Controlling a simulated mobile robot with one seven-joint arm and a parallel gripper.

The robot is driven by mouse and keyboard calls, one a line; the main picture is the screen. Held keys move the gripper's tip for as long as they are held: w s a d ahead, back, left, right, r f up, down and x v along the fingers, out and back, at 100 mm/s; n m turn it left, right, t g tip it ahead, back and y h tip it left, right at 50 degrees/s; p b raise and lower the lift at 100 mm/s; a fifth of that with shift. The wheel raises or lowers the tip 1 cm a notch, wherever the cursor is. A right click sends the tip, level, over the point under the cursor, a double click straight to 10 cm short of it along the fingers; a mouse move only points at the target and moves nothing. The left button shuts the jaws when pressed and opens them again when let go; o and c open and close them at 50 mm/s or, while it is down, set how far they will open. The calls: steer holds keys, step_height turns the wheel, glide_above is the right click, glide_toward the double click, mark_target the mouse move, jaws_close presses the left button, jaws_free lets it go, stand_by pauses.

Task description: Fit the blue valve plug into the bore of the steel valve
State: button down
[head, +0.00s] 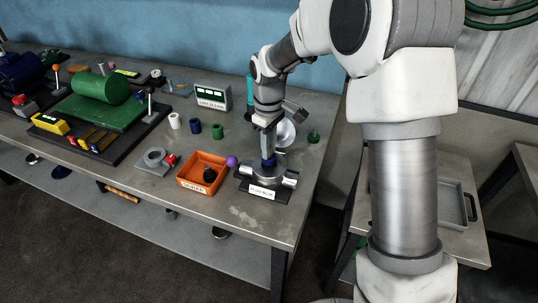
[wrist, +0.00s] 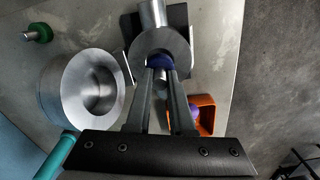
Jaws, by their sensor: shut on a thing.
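The steel valve (head: 264,175) stands on a dark base with a white label, near the table's front right edge in the head view. In the wrist view its round steel top (wrist: 178,42) is near the upper middle. My gripper (head: 268,152) points down over the valve and is shut on the blue valve plug (head: 268,161). The plug is upright. In the wrist view the plug (wrist: 160,62) shows dark blue between the fingertips (wrist: 160,72), over the middle of the valve's ring. The fingers hide part of the bore, and I cannot tell how deep the plug sits.
An orange tray (head: 184,181) with a black part is left of the valve, with a purple ball (head: 232,161) between. White, blue and green cylinders (head: 196,126) stand behind the tray.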

steer(key=shift+f, duration=1.6)
steer(key=shift+f, duration=0.1)
steer(key=shift+f, duration=0.15)
steer(key=c, duration=0.8)
jaws_free()
step_height(320, 180, up, 13)
steer(key=shift+f, duration=0.1)
steer(key=s+d+r+m+t, duration=0.3)
steer(key=s+d+r+m, duration=0.2)
steer(key=s+d+r, duration=0.6)
steer(key=s+d+m+t, duration=0.1)
steer(key=s+m, duration=0.1)
steer(key=s, duration=0.2)
steer(key=s+d+f+m, duration=0.1)
steer(key=s+m, duration=0.1)
steer(key=s, duration=0.3)
steer(key=s+d+f+m+t, duration=0.1)
steer(key=s+m, duration=0.1)
steer(key=s, duration=0.3)
steer(key=shift+d+t, duration=0.2)
steer(key=shift+t, duration=0.1)
